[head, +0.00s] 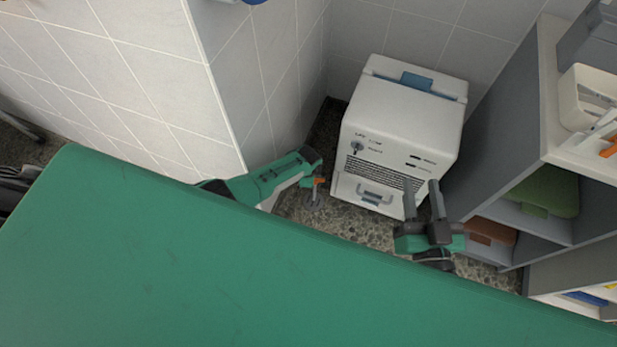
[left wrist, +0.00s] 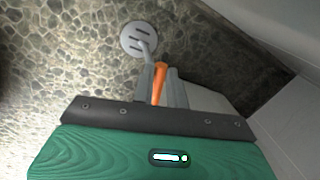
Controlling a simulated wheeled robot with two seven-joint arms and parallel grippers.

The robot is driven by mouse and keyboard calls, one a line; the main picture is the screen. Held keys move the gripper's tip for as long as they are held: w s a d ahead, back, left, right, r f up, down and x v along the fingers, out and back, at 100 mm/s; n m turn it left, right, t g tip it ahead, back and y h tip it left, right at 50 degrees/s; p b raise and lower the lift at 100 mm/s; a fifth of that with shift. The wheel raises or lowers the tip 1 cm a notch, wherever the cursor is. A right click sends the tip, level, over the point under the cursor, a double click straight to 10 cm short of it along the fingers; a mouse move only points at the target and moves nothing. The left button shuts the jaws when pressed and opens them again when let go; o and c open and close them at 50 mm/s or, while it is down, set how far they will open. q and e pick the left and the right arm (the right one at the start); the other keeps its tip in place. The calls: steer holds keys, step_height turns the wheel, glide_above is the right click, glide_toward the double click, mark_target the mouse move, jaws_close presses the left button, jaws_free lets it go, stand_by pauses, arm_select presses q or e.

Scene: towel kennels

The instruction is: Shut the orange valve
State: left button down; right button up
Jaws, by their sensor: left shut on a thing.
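The orange valve handle (head: 320,181) is low in the corner, above a round grey floor plate (head: 314,200). My left gripper (head: 314,182) is at the handle. In the left wrist view, the orange handle (left wrist: 160,80) stands between the grey fingers of my left gripper (left wrist: 161,90), which are shut on it. A thin grey pipe joins the round floor plate (left wrist: 138,38) beyond the fingertips. Much of the valve body is hidden by the fingers. My right gripper (head: 422,186) is open and empty, in front of the white machine.
The white machine (head: 403,115) stands right of the valve. A tiled wall (head: 270,75) is close on the left. A grey shelf unit (head: 557,100) with a white bin (head: 577,88) stands at right. A broad green surface (head: 200,270) fills the foreground and hides much behind it.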

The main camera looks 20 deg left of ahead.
stand_by(0.3)
arm_select(q)
steer(key=c, duration=1.4)
jaws_free()
steer(key=shift+r, duration=0.15)
